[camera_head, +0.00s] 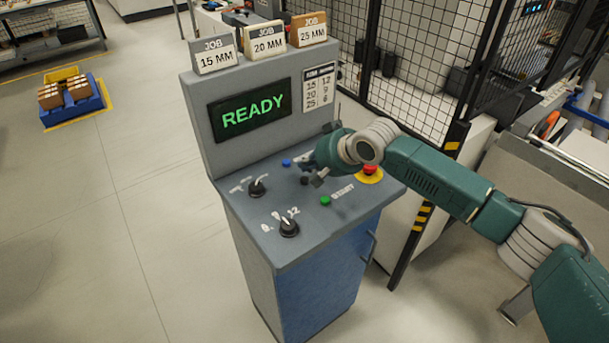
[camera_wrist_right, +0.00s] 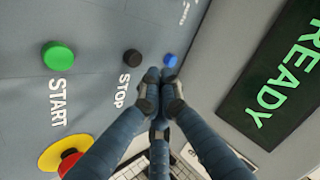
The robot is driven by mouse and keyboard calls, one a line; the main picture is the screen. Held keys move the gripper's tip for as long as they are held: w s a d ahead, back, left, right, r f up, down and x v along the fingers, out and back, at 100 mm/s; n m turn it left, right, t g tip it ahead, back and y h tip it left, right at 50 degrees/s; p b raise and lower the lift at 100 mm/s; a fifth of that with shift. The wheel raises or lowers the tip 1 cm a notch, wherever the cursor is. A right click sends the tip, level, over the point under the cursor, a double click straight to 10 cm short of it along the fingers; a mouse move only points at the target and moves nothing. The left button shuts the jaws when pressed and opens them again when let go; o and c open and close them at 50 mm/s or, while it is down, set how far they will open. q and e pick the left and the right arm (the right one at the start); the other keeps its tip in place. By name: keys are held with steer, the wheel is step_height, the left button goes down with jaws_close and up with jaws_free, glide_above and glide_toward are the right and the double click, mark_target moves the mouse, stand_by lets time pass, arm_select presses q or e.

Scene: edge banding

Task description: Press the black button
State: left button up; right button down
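The black button (camera_head: 304,181), labelled STOP, is on the sloped panel of the grey control console (camera_head: 265,262). In the right wrist view the black button (camera_wrist_right: 132,57) shows whole, left of the fingertips. My right gripper (camera_head: 311,170) is over the panel beside the black button. In the wrist view the right gripper's fingertips (camera_wrist_right: 160,78) are together and empty, just below the blue button (camera_wrist_right: 170,60) in the picture. Whether they touch the panel I cannot tell. My left gripper is not in view.
A green START button (camera_head: 325,200), a red emergency button (camera_head: 370,169) on yellow, and two black knobs (camera_head: 289,227) share the panel. The screen (camera_head: 248,109) reads READY. Job cards stand on top. A mesh fence (camera_head: 420,70) is behind.

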mark_target(307, 180)
step_height(307, 180, up, 4)
steer(key=p, duration=0.2)
steer(key=shift+f+p, duration=0.15)
steer(key=shift+p, duration=0.25)
steer(key=shift+d+f, duration=0.1)
steer(key=shift+f, duration=0.05)
